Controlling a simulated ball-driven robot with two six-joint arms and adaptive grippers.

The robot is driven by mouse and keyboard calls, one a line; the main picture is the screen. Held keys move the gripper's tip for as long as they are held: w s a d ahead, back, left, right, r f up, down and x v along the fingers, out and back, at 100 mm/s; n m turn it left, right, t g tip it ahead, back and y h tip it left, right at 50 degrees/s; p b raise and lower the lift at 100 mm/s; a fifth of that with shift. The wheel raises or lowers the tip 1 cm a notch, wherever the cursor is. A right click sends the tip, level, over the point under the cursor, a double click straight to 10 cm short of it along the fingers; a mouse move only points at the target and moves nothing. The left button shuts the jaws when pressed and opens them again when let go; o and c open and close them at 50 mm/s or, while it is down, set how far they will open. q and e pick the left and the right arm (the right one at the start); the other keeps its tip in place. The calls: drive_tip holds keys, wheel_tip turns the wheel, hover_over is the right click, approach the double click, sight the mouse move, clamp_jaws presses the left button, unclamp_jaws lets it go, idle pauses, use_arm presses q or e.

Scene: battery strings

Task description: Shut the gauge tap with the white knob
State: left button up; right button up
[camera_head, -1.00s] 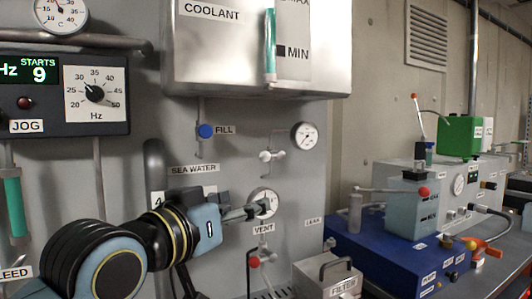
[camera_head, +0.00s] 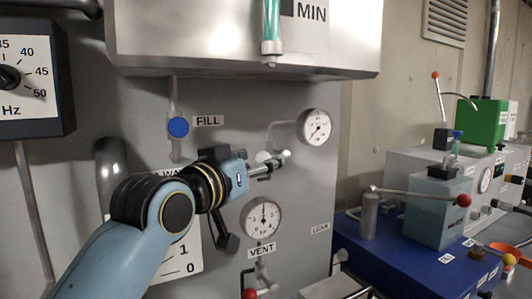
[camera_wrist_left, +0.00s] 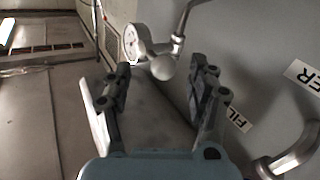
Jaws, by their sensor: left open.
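The gauge tap with the white knob (camera_head: 261,156) sits on the grey panel, on the pipe below and left of a round gauge (camera_head: 315,127). My left gripper (camera_head: 281,158) is in front of it and partly hides it in the head view. In the left wrist view the round pale knob (camera_wrist_left: 163,67) shows between the fingertips, at their far end, with the gauge (camera_wrist_left: 133,42) just beyond. The left gripper (camera_wrist_left: 165,82) is open, with a finger on each side and nothing held. I cannot tell whether a finger touches the knob. My right gripper is out of view.
A blue FILL knob (camera_head: 178,127) is left of the tap, and the VENT gauge (camera_head: 261,217) is below my gripper. The steel coolant tank (camera_head: 200,45) overhangs above. A blue bench unit (camera_head: 385,250) stands at the right.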

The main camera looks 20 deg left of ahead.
sight(267, 158)
use_arm(q)
drive_tip(key=w, duration=0.2)
drive_tip(key=shift+w, duration=0.55)
drive_tip(key=shift+w+d+p, duration=0.1)
drive_tip(key=shift+p, duration=0.2)
drive_tip(key=shift+c, duration=1.4)
drive_tip(key=shift+d, duration=0.15)
drive_tip(key=c, duration=0.5)
drive_tip(key=shift+c, duration=1.4)
drive_tip(key=shift+f+b, duration=0.25)
drive_tip(key=shift+b, duration=0.4)
drive_tip(key=n+t+b, duration=0.1)
drive_tip(key=t+b, duration=0.1)
drive_tip(key=b, duration=0.1)
drive_tip(key=f+n+t+y+b, duration=0.1)
drive_tip(key=n+t+b, duration=0.1)
drive_tip(key=b, duration=0.2)
drive_tip(key=n+t+b, duration=0.1)
drive_tip(key=n+b, duration=0.1)
drive_tip(key=b, duration=0.2)
drive_tip(key=shift+w+d+f+t+y, duration=0.2)
drive_tip(key=shift+f+t+y, duration=0.1)
drive_tip(key=shift+f+t, duration=0.1)
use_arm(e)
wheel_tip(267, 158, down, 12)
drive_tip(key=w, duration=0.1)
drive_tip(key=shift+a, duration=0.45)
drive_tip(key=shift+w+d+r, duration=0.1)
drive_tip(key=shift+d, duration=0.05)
